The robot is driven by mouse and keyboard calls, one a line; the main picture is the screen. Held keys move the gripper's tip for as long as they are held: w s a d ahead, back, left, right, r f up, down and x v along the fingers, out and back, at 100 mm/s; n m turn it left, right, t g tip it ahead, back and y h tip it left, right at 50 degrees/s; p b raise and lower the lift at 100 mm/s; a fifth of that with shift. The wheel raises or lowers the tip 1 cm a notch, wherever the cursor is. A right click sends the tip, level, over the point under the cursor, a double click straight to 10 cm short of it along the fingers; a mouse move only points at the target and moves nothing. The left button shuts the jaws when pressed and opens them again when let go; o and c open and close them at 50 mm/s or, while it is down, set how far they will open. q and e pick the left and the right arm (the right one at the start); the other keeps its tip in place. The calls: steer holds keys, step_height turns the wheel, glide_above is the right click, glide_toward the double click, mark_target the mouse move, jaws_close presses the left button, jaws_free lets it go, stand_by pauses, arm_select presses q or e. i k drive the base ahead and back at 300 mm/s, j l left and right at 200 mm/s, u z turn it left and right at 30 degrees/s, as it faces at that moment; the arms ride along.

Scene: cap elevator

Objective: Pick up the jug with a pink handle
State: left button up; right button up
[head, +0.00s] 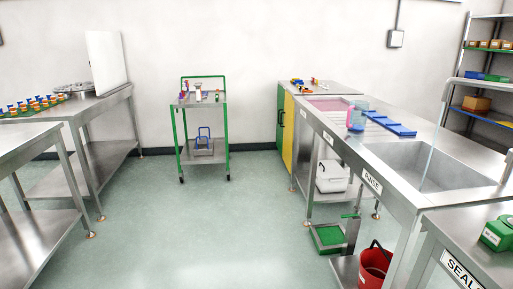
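A jug (357,114) stands on the drainboard of the steel sink counter (362,152) on the right. It looks small and bluish, with pink on its left side and lower part. Its handle is too small to make out clearly. Neither of my grippers is in view.
The sink basin (425,163) is at the counter's near end, and blue strips (391,123) lie beside the jug. A red bucket (374,268) and a green tray (329,237) stand low by the counter. A green-framed cart (205,130) stands at the back. The middle floor is clear.

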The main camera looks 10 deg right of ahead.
mark_target(358, 110)
steer(key=i, duration=1.4)
steer(key=z, duration=0.05)
